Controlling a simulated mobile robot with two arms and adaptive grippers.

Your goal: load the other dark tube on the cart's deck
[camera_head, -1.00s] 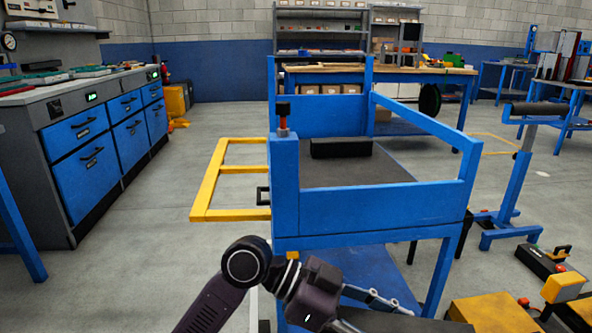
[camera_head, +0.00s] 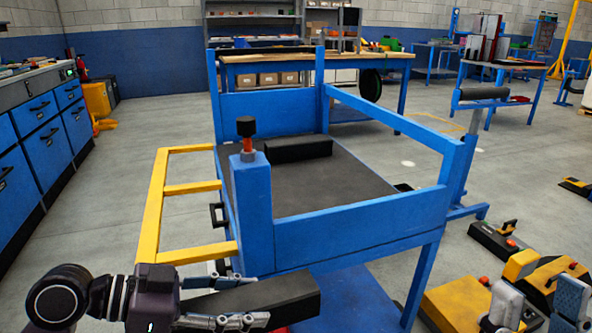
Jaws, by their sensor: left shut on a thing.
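The cart (camera_head: 360,228) is a blue frame with a dark deck (camera_head: 350,182). One dark tube (camera_head: 298,149), square-sided, lies on the deck near its far end. My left gripper (camera_head: 225,300) is shut on another dark tube (camera_head: 278,297), at the near left of the cart. This held tube points right, in front of the cart's near blue panel in the picture; its height against the deck is hard to tell. My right gripper (camera_head: 538,305) shows at the lower right edge, its two grey fingers apart with no tube between them.
A blue post with a black knob (camera_head: 246,127) stands at the cart's near left corner. A yellow frame (camera_head: 153,212) sticks out on the left. A roller stand (camera_head: 484,93) is right of the cart. Yellow and black devices (camera_head: 470,302) lie low at right.

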